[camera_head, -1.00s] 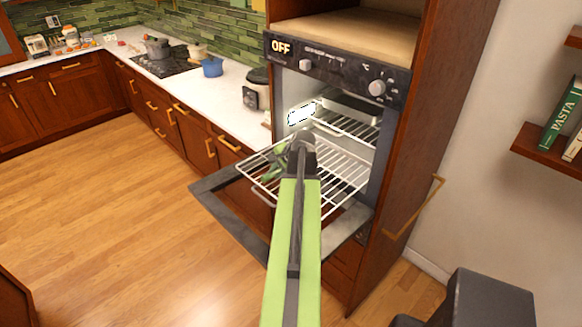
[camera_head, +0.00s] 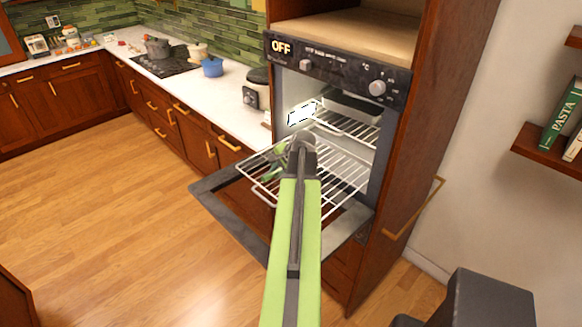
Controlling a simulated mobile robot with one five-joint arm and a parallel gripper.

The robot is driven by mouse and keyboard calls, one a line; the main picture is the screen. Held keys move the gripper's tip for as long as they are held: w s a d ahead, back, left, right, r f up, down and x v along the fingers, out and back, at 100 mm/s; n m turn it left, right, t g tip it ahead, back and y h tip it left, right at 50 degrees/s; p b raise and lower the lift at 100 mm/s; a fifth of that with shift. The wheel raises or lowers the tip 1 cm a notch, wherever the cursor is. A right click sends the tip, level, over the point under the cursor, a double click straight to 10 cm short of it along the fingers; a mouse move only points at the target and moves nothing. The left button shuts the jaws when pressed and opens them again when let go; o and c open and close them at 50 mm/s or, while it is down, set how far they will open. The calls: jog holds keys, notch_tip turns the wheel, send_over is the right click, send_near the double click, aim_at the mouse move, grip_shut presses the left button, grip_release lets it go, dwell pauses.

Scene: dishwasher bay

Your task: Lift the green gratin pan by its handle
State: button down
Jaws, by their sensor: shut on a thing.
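The arm runs up the middle of the picture, and its dark wrist (camera_head: 302,150) hangs over the pulled-out lower oven rack. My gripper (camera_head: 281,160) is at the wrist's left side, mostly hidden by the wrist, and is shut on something. A small green piece (camera_head: 272,174) shows just left of the wrist, over the rack's left part. It appears to be part of the green gratin pan; its outline and handle are hard to make out. I cannot tell whether it touches the rack.
The wire rack (camera_head: 342,172) extends over the lowered oven door (camera_head: 232,218). A dark flat pan (camera_head: 352,105) sits on the upper rack inside the oven. Tall wooden cabinet sides flank the oven. A counter (camera_head: 225,95) with a blue pot (camera_head: 212,67) runs left; the floor there is clear.

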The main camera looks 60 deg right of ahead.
jog(key=shift+r, duration=0.1)
notch_tip(320, 180, up, 18)
jog(key=p, duration=1.8)
jog(key=shift+r, duration=0.15)
notch_tip(320, 180, up, 3)
jog(key=p, duration=0.3)
jog(key=shift+f, duration=0.2)
